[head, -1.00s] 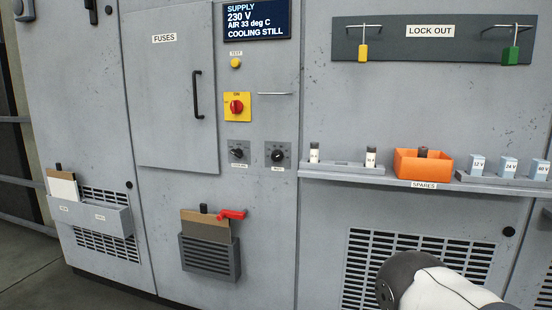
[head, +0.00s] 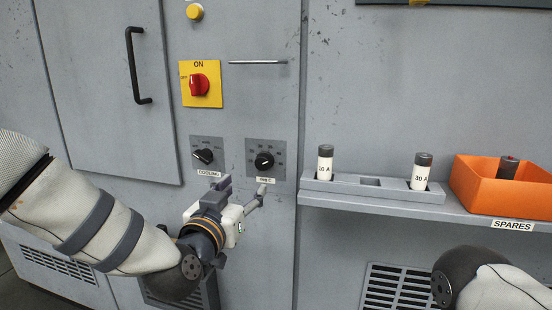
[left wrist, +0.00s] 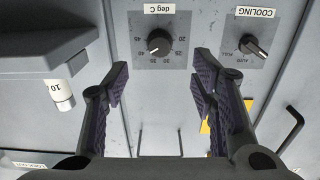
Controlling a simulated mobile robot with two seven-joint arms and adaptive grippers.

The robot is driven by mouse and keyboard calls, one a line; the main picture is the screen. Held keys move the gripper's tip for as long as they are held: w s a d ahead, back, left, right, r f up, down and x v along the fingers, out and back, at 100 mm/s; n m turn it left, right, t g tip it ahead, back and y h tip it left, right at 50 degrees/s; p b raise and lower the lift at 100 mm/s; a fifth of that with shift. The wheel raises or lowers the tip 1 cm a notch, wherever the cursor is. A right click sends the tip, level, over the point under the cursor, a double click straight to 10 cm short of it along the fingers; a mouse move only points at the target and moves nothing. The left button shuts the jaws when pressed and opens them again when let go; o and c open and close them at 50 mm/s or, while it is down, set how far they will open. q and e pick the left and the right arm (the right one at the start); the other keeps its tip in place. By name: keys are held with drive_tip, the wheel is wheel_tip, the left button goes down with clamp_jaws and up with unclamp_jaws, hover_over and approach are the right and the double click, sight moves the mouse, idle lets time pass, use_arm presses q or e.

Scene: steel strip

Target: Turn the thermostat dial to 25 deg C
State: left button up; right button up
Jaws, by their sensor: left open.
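The thermostat dial (head: 264,160) is a black knob on a grey plate labelled "deg C", on the cabinet front. In the left wrist view the dial (left wrist: 159,42) shows upside down, ringed by numbers; its exact setting is too small to read surely. My left gripper (head: 242,188) is open and empty, just below and in front of the dial plate in the head view. In the left wrist view its fingers (left wrist: 160,80) are spread, with the dial between and beyond their tips, apart from them. My right gripper is out of view; part of my right arm shows at lower right.
The COOLING knob (head: 204,157) is close left of the dial. A red switch (head: 199,85) on a yellow plate is above. A shelf (head: 470,222) juts out at right, bearing fuses (head: 325,163) and an orange bin (head: 497,196). A door handle (head: 136,65) is upper left.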

sight(262, 165)
use_arm(q)
drive_tip(key=b+x, duration=0.2)
drive_tip(key=x, duration=0.8)
drive_tip(key=shift+w+d+r, duration=0.15)
drive_tip(key=shift+w+d, duration=0.05)
drive_tip(key=shift+w, duration=0.1)
drive_tip(key=shift+w+d+r, duration=0.1)
drive_tip(key=shift+w+r, duration=0.05)
drive_tip(key=shift+w, duration=0.2)
drive_tip(key=c, duration=1.1)
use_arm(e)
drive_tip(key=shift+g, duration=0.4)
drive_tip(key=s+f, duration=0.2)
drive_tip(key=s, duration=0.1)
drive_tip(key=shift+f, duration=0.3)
